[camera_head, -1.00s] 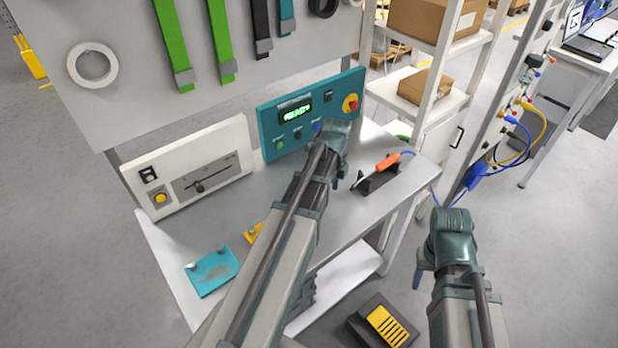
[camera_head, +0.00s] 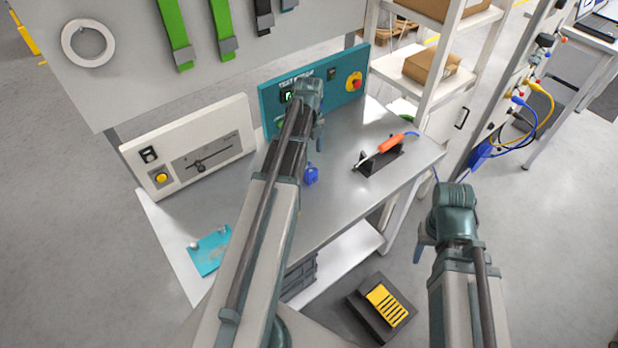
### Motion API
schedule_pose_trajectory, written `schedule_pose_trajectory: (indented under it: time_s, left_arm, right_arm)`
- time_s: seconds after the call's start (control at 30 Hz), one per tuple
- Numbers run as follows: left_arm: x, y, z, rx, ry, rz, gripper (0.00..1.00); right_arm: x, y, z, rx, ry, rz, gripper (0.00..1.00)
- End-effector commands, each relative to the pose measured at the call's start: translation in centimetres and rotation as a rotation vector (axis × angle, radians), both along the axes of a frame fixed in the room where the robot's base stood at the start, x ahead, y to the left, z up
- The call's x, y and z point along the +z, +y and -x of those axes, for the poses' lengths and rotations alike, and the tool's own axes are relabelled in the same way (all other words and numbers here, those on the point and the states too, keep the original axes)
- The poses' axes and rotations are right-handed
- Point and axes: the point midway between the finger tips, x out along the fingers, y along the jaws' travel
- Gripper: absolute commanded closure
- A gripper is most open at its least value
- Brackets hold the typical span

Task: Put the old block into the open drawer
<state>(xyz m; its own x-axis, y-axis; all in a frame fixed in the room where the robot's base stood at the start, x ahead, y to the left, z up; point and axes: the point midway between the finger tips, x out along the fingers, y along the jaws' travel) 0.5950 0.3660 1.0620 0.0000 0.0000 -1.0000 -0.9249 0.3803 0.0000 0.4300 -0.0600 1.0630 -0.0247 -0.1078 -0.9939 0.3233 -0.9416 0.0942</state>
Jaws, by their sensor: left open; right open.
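A teal plate with a worn patch and small knobs (camera_head: 211,250) lies at the left front of the bench. A small blue block-like object (camera_head: 311,174) stands on the bench, right of my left arm. I cannot tell which thing is the old block, and I cannot make out an open drawer. My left gripper (camera_head: 319,136) is above the bench in front of the teal control panel, apart from the blue object; its jaws are partly hidden. My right gripper (camera_head: 424,243) is open and empty, right of the bench and above the floor.
An orange-handled tool (camera_head: 391,144) rests in a black holder on the bench's right. The teal control panel (camera_head: 354,88) and white slider panel (camera_head: 190,148) line the back. A grey crate (camera_head: 300,278) is below. A black-and-yellow pedal (camera_head: 386,304) is on the floor.

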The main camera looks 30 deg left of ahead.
Motion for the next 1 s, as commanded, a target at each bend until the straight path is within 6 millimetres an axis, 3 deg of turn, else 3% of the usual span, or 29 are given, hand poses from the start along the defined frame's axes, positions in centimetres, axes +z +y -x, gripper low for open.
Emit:
schedule_pose_trajectory:
  time_s: [0.03,0.3,0.67,1.0]
  left_arm:
    - [-1.5,0.0,0.0,0.0,0.0,0.0,0.15]
    - [-5.0,0.0,0.0,0.0,0.0,0.0,0.15]
    - [-5.7,0.0,0.0,0.0,0.0,0.0,0.15]
    - [-9.4,-0.1,-0.1,0.0,0.0,0.0,0.15]
  right_arm:
    - [-1.5,0.0,0.0,0.002,0.0,0.0,0.5]
    - [-5.0,0.0,0.0,0.005,0.0,0.001,0.5]
    - [-5.7,0.0,0.0,0.004,0.0,0.001,0.5]
    - [-9.4,0.0,0.0,0.003,0.0,0.001,0.5]
